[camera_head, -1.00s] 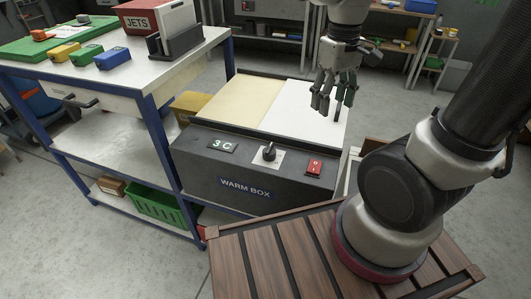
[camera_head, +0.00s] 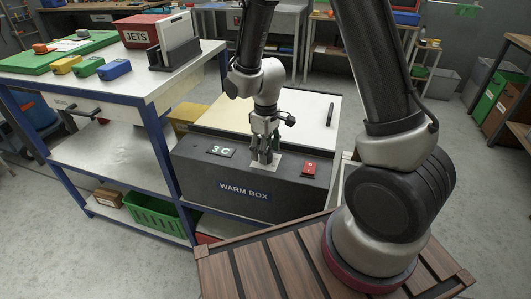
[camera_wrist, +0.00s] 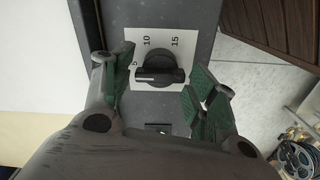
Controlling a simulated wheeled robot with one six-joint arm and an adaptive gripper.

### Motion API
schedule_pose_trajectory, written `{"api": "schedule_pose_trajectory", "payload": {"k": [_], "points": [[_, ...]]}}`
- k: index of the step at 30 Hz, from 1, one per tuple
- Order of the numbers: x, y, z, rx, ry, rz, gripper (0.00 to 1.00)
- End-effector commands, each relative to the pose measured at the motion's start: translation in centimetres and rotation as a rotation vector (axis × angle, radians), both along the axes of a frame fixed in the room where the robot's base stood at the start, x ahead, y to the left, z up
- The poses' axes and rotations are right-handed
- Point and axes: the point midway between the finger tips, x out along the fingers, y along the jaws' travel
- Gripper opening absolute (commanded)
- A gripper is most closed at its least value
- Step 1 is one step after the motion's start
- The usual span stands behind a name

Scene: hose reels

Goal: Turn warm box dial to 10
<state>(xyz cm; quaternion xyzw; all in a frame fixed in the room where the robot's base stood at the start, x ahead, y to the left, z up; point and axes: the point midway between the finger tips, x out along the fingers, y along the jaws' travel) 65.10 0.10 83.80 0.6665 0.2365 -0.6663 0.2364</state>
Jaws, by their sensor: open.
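The warm box (camera_head: 240,182) is a dark grey unit with a pale top and a "3 C" display (camera_head: 221,151) on its sloped front. In the wrist view its black dial (camera_wrist: 162,68) sits on a white plate (camera_wrist: 175,42) marked 5, 10 and 15. The dial's pale pointer line faces left, near the 5. My gripper (camera_head: 264,157) is over the dial in the head view and hides most of it. In the wrist view my gripper (camera_wrist: 163,85) is open, its green-padded fingers on either side of the dial with gaps; contact is not visible.
A red switch (camera_head: 309,168) is right of the dial on the same front. A black rod (camera_head: 330,114) is on the box top. A blue-framed bench (camera_head: 150,85) stands close on the left, and slatted wood (camera_head: 250,265) lies in front.

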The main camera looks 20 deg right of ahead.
Motion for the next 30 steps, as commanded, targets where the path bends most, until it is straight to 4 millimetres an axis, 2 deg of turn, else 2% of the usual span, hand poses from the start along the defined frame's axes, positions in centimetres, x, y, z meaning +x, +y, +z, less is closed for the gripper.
{"api": "schedule_pose_trajectory", "payload": {"k": [4,12,14,18,30], "points": [[-0.04,-0.02,-1.2,-0.001,0.001,0.0,0.58],[-0.03,-0.02,-1.4,0.0,0.0,-0.001,0.58],[-0.03,-0.02,-1.39,0.0,0.0,-0.001,0.49],[-0.03,-0.02,-1.38,0.0,0.0,-0.001,0.23],[-0.01,-0.03,-1.36,0.0,0.0,-0.054,0.21]]}}
